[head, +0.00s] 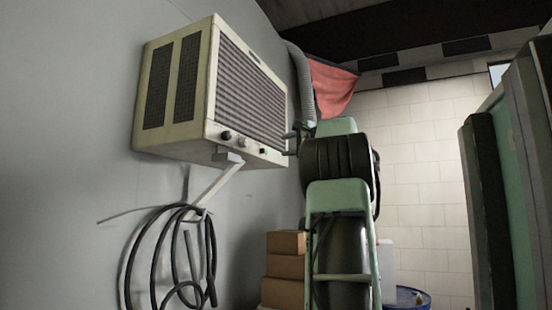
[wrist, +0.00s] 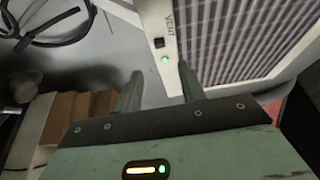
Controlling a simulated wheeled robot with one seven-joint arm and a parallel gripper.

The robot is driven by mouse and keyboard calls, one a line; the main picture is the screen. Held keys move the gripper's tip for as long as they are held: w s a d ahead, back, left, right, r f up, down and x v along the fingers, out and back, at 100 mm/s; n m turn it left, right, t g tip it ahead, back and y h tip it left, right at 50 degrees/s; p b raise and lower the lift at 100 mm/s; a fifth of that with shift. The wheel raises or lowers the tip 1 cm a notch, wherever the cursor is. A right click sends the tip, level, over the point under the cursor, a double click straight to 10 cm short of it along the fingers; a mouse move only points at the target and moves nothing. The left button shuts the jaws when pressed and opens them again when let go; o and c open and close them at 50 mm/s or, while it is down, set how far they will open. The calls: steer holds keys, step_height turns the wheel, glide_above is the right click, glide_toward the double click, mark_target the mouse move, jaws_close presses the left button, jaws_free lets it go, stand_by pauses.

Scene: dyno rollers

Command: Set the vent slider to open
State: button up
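The cream wall unit (head: 180,135) has a dark grille and a row of controls along its lower front edge. In the wrist view its panel (wrist: 152,12) carries a VENT label, a small black square vent slider (wrist: 159,43) and a lit green light (wrist: 165,59). The slider's setting cannot be read. In the head view a small dark control with a green spot (head: 263,150) sits at the right end of the row. My gripper (head: 288,143) is just right of it. In the wrist view my gripper (wrist: 159,72) is open and empty, its fingers pointing toward the panel, apart from the slider.
A coiled black hose (head: 178,255) hangs on the wall below the unit. A grey duct (head: 303,85) and a red cloth (head: 331,88) are behind my arm. Stacked cardboard boxes (head: 285,267) and a blue drum (head: 411,299) stand below. A dark cabinet-like structure fills the right edge.

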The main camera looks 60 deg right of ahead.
steer(key=b+v, duration=0.2)
steer(key=v, duration=0.5)
stand_by(0.6)
